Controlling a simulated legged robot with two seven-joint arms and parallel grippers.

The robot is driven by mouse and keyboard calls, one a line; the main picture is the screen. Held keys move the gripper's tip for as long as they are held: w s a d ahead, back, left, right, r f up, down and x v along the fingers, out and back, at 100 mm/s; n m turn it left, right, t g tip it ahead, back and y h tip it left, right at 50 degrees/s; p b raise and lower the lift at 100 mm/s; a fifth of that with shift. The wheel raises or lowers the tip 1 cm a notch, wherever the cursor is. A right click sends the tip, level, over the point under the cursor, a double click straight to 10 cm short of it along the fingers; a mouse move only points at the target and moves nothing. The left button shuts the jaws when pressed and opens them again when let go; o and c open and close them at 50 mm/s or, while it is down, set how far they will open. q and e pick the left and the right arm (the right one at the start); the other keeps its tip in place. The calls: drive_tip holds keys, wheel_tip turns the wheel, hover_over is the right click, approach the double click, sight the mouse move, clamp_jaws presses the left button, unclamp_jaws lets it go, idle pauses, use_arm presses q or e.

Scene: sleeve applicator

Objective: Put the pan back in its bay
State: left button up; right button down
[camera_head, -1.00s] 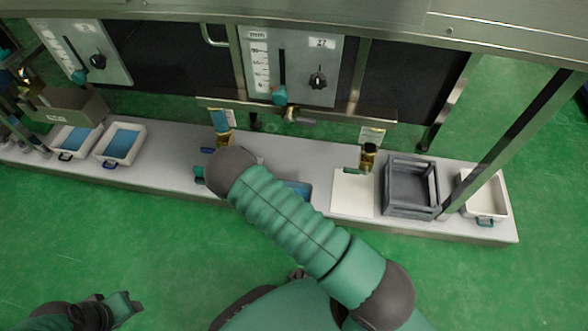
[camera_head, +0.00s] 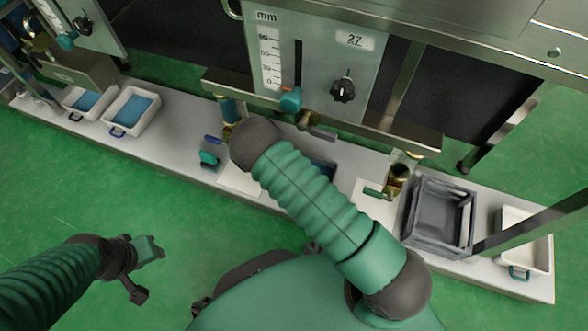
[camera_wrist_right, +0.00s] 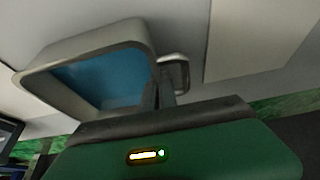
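A pan with a pale rim and blue inside (camera_wrist_right: 100,75) shows in the right wrist view, with a small grey handle (camera_wrist_right: 175,68) at its right side. In the head view, my right arm hides most of it, and only a dark blue patch (camera_head: 322,166) shows on the ledge. My right gripper (camera_wrist_right: 158,92) has its dark fingers close together beside the handle. I cannot tell whether they hold it. In the head view the right gripper is hidden behind my arm. My left gripper (camera_head: 146,270) is empty above the green floor, its fingers apart.
Two white pans with blue inside (camera_head: 145,125) stand at the left on the grey ledge (camera_head: 175,150). A grey crate (camera_head: 440,215) and a white pan (camera_head: 540,250) stand at the right, near a slanted metal post. A machine panel with a dial (camera_head: 343,90) overhangs the ledge.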

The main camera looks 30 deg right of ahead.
drive_tip(key=c, duration=2.1)
unclamp_jaws()
drive_tip(key=shift+s+d, duration=0.1)
drive_tip(key=shift+o, duration=2.1)
drive_tip(key=shift+r, duration=0.15)
drive_tip(key=shift+a, duration=0.2)
drive_tip(key=shift+r, duration=0.25)
drive_tip(key=p+v, duration=0.7)
drive_tip(key=v, duration=0.4)
drive_tip(key=shift+s+a+r+p, duration=0.1)
drive_tip(key=shift+a+r+p, duration=0.05)
drive_tip(key=shift+r+p, duration=0.15)
drive_tip(key=shift+f, duration=0.1)
